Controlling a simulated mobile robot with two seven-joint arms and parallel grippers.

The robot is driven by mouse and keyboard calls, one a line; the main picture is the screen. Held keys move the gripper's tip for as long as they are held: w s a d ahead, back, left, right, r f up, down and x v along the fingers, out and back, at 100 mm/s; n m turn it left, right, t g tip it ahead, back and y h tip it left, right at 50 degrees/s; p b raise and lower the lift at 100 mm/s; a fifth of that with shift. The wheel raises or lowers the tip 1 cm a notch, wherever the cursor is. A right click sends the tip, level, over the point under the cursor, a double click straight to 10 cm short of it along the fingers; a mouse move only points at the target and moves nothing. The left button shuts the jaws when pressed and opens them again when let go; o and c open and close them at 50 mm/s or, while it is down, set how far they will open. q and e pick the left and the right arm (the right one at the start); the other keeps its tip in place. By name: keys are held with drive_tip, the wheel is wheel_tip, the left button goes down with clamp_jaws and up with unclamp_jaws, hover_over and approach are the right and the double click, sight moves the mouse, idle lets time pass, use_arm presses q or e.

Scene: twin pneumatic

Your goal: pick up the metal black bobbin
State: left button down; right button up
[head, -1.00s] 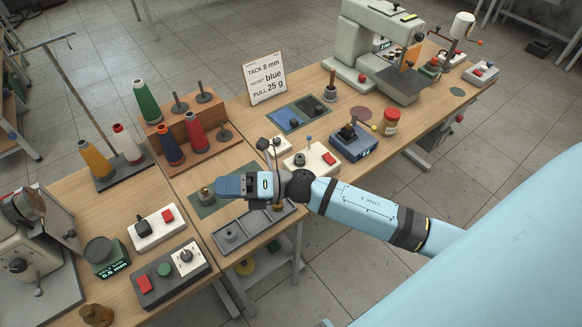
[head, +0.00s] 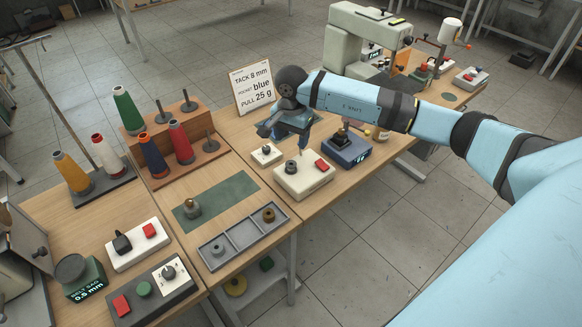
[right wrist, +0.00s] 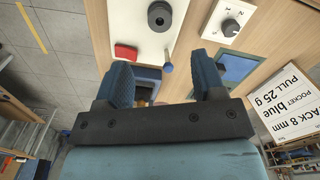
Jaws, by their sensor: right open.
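My right gripper (head: 285,133) points down over the mat at the foot of the sign; it hides most of that mat. In the right wrist view its fingers (right wrist: 164,78) are apart, with no object visibly gripped. A dark spool-shaped piece (head: 291,167) sits on the white box with the red button; it also shows in the right wrist view (right wrist: 159,15). A dark grey bobbin (head: 217,248) lies in the tray's left compartment and a brown one (head: 268,215) in its right compartment. I cannot tell which is the metal black bobbin. My left gripper is not in view.
The white box (head: 304,180) and a blue device (head: 346,149) stand close to my right gripper. The sign (head: 252,88) stands behind it. A grey tray (head: 242,232) lies at the front edge, beside a green mat (head: 232,187). Thread cones on a wooden rack stand left.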

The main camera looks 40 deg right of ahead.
sight(291, 165)
wheel_tip(291, 165, down, 10)
drive_tip(key=shift+a+f+p, duration=0.1)
drive_tip(key=shift+a+p, duration=0.05)
drive_tip(key=shift+p, duration=0.35)
drive_tip(key=c, duration=1)
